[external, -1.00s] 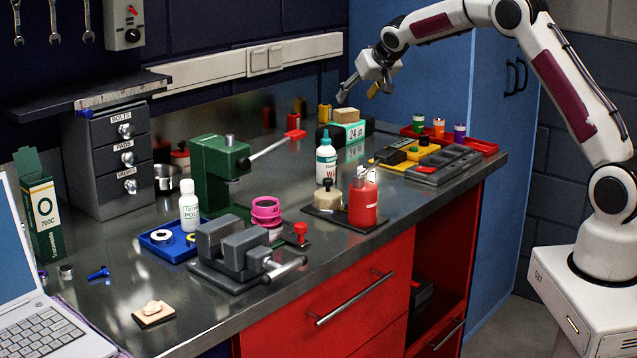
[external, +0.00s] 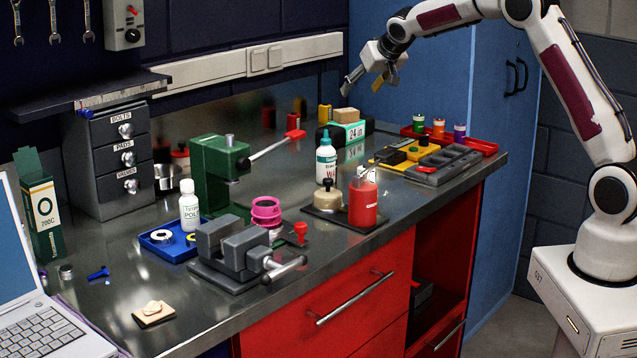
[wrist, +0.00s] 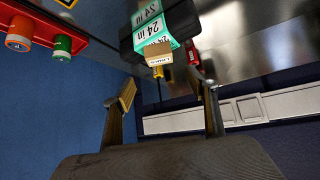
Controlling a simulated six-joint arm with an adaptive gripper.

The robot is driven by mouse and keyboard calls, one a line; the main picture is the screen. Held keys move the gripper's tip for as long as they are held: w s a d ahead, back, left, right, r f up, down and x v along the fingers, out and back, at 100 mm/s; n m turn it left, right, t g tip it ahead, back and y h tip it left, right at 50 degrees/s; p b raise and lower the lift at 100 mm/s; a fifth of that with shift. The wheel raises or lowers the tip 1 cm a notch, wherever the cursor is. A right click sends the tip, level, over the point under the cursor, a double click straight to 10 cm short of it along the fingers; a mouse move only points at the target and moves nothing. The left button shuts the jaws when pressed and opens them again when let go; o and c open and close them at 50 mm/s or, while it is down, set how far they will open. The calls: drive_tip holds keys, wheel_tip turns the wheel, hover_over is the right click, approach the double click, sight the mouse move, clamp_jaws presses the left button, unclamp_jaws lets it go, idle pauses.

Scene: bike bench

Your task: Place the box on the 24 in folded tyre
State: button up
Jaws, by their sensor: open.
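The box (external: 346,115) is small and tan-brown. In the external view it sits on top of the 24 in folded tyre (external: 364,127), a black bundle with a teal "24 in" band. In the wrist view the box (wrist: 157,49) shows against the teal band of the tyre (wrist: 182,19), just beyond my fingers; its contact underneath is hidden. My gripper (external: 368,92) is open and empty, above the tyre and clear of the box. Its two spread fingers show in the wrist view (wrist: 165,90) with nothing between them.
A red tray (external: 481,146) with several small coloured pots stands right of the tyre. A white bottle (external: 326,161) and a red bottle (external: 362,203) stand in front. A yellow item (external: 325,113) stands behind left. A green press (external: 216,172) and vice (external: 235,248) are further left.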

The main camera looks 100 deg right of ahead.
drive_tip(key=shift+a, duration=0.1)
drive_tip(key=w+a+r+n+t+y, duration=0.1)
drive_tip(key=a+r+n+y, duration=0.3)
drive_tip(key=a, duration=1.3)
drive_tip(key=w+a+r+n+t+h, duration=0.15)
drive_tip(key=a+r, duration=0.35)
drive_tip(key=a, duration=1.3)
drive_tip(key=s+a+n+y, duration=0.2)
drive_tip(key=s+a, duration=0.2)
drive_tip(key=a, duration=0.4)
drive_tip(key=s+a+n+y, duration=0.15)
drive_tip(key=s+a, duration=0.25)
drive_tip(key=a, duration=0.4)
drive_tip(key=s+a+f+n+y, duration=0.2)
drive_tip(key=s+a+f+n, duration=0.2)
drive_tip(key=s+a+f, duration=0.3)
drive_tip(key=s+a, duration=0.5)
drive_tip(key=s, duration=0.1)
drive_tip(key=shift+s+a+n, duration=0.2)
drive_tip(key=shift+n, duration=0.1)
